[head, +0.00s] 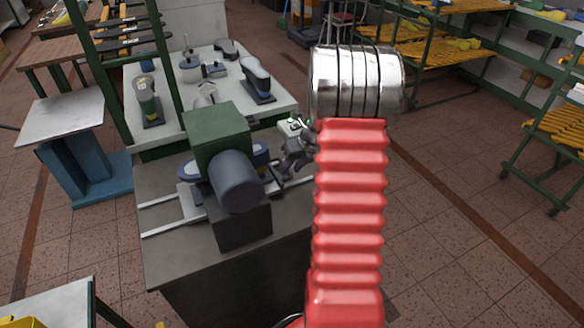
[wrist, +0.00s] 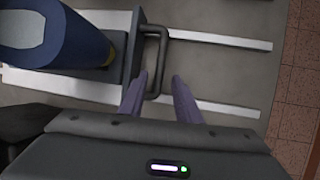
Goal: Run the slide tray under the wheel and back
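The slide tray (head: 188,198) lies across two pale rails below a green machine head with a dark round drum (head: 237,182). A blue last-shaped piece (head: 163,170) is on the tray; its blue end also shows in the wrist view (wrist: 75,45). The wheel itself is not clearly visible under the head. The tray's grey end wall (wrist: 131,60) carries a dark loop handle (wrist: 162,55). My gripper (wrist: 160,78) is open, its two purple fingers on either side of the handle's bar, with gaps showing. In the head view my gripper (head: 287,160) is at the tray's right end.
The rails (wrist: 220,40) run on bare to the right of the handle. A white table (head: 215,115) behind holds several lasts. A green post frame (head: 165,60) stands at the left. Tiled floor (head: 450,220) is clear at the right.

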